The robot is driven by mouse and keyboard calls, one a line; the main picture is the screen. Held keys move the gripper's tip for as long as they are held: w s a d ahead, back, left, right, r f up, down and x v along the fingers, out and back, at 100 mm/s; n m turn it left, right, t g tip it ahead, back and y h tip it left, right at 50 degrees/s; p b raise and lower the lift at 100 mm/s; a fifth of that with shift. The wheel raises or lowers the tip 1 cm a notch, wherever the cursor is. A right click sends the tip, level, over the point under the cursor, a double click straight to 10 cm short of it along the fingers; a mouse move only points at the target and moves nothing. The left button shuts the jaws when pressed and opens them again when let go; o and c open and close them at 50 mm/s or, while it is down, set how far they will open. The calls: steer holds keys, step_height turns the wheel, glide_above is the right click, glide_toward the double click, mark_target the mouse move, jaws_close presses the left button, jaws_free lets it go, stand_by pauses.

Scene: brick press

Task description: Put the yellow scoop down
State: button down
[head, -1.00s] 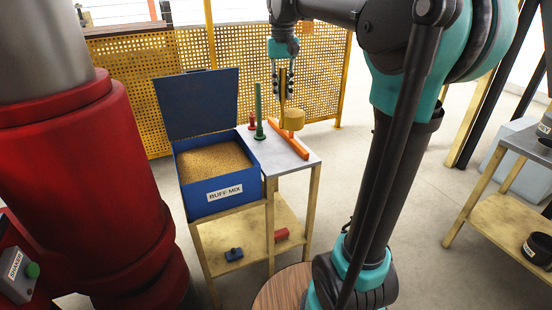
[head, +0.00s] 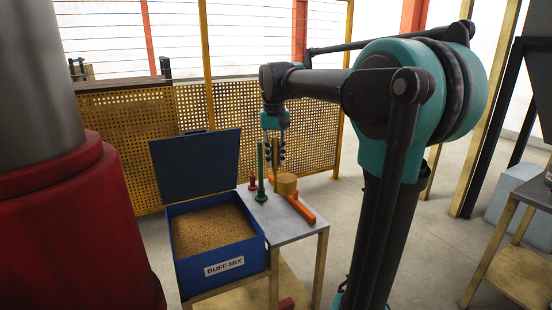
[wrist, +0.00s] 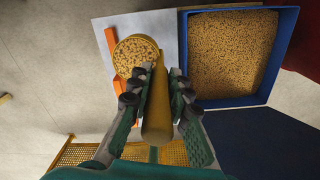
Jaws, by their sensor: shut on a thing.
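The yellow scoop has a round cup (head: 286,184) and an upright handle. In the wrist view its cup (wrist: 136,56) holds speckled grains, and its handle (wrist: 157,120) runs between my fingers. My gripper (head: 275,154) is shut on the handle, with the cup below and beside the fingers. The cup is over the grey tabletop (head: 288,238), beside or partly over the orange bar (head: 303,209). I cannot tell whether its bottom touches the top. My gripper also shows in the wrist view (wrist: 158,92).
The open blue bin (head: 222,270) labelled BUFF MIX stands left of the tabletop, its lid raised behind. A green post (head: 261,182) and a red piece (head: 252,183) stand near the scoop. The tabletop's front part is clear. A perforated yellow fence (head: 200,140) is behind.

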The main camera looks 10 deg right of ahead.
mark_target(275, 170)
step_height(275, 170, down, 15)
stand_by(0.8)
steer(key=shift+f, duration=0.2)
steer(key=c, duration=1.4)
jaws_free()
step_height(275, 170, up, 12)
steer(key=shift+a+r, duration=0.1)
steer(key=shift+r, duration=0.05)
steer(key=shift+s, duration=0.15)
